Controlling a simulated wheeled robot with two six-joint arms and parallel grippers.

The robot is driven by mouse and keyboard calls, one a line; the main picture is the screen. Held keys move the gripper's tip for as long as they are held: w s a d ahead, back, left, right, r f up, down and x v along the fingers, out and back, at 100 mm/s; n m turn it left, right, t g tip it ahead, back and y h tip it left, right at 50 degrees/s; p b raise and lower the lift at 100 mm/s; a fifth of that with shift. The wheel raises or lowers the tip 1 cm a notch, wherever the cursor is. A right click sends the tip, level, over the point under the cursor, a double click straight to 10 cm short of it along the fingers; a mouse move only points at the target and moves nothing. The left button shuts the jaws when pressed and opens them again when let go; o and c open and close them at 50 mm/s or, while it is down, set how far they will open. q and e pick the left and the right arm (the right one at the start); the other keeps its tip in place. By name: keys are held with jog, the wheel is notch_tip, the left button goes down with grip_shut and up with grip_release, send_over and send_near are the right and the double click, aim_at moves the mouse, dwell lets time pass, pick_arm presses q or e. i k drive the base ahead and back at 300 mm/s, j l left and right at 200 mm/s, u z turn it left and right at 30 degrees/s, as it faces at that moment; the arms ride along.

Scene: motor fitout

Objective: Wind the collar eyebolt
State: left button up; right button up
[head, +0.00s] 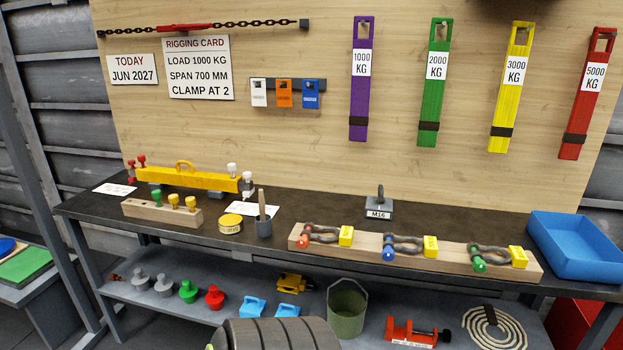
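A dark grey eyebolt (380,195) with a ring top stands upright on a small grey block (379,208) labelled M16, on the dark workbench near the back board. I cannot make out its collar or thread at this size. A dark ribbed rounded body (277,335), which looks like a motor housing, shows at the bottom edge and is mostly cut off. Neither of my grippers is in the head view.
The workbench (330,197) also holds a yellow beam (190,180), a wooden rail with shackles (340,245), a blue tray (575,250) and a yellow tin (230,223). Slings hang on the board. The lower shelf carries coloured fittings, a green bucket (347,308) and a red clamp (410,333).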

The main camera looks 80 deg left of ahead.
aim_at(380, 200)
jog(key=u, duration=1.85)
